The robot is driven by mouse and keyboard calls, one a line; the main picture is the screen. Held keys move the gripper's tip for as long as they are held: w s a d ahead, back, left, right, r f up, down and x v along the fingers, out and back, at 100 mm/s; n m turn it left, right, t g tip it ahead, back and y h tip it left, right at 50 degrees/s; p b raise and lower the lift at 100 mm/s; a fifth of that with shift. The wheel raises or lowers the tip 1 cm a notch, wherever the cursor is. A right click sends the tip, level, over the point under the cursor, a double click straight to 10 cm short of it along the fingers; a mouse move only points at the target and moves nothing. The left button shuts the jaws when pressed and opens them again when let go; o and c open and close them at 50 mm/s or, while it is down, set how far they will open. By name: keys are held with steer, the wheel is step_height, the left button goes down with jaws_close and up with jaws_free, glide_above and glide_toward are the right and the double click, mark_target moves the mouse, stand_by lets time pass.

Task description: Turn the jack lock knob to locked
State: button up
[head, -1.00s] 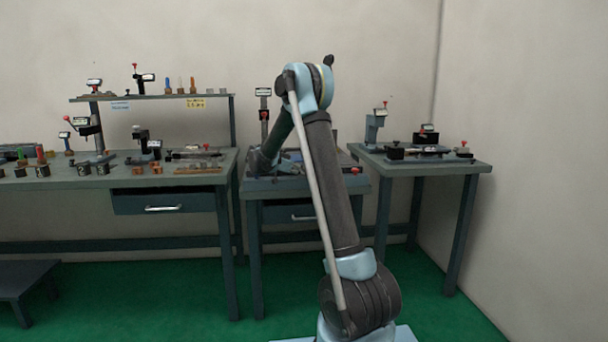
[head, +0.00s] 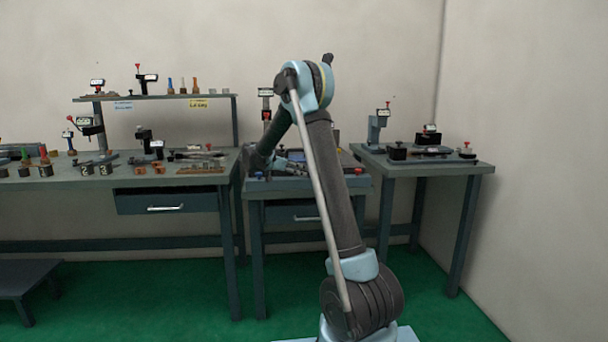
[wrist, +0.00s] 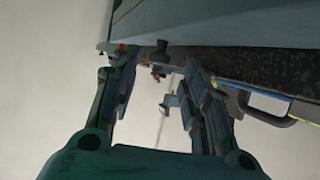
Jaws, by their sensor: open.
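My gripper (wrist: 157,72) is open in the wrist view, with one dark finger on each side and nothing held between them. Beyond the fingertips are a dark round knob-like part (wrist: 162,54) and a small red-tipped part (wrist: 156,74). I cannot tell which is the jack lock knob, or its setting. In the head view my arm reaches over the middle bench (head: 250,187), and its end is low over the bench top, largely hidden behind my own links. A red knob (head: 357,171) sits at that bench's front right edge.
A long workbench (head: 60,184) with a shelf and many small fixtures stands at the left. A smaller table (head: 455,168) with gauges stands at the right near the wall. In the wrist view a dark bar handle (wrist: 262,112) lies right of the fingers.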

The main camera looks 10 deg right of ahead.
steer(key=shift+v, duration=2.05)
steer(key=s+d+n+g+y, duration=0.1)
steer(key=s+d+n+y, duration=0.45)
steer(key=s, duration=0.95)
steer(key=s+d+n+g+y, duration=0.1)
steer(key=s+d+n+g, duration=0.1)
steer(key=s+d, duration=0.9)
steer(key=s+a+f+n+y, duration=0.2)
steer(key=s+f, duration=0.3)
steer(key=s, duration=0.4)
steer(key=s+a+f+n+y, duration=0.2)
steer(key=s+f, duration=0.3)
steer(key=s, duration=0.5)
steer(key=s+a+f+n+y, duration=0.2)
steer(key=s+f, duration=0.3)
steer(key=s, duration=0.4)
steer(key=shift+s+a, duration=0.4)
steer(key=shift+a, duration=0.45)
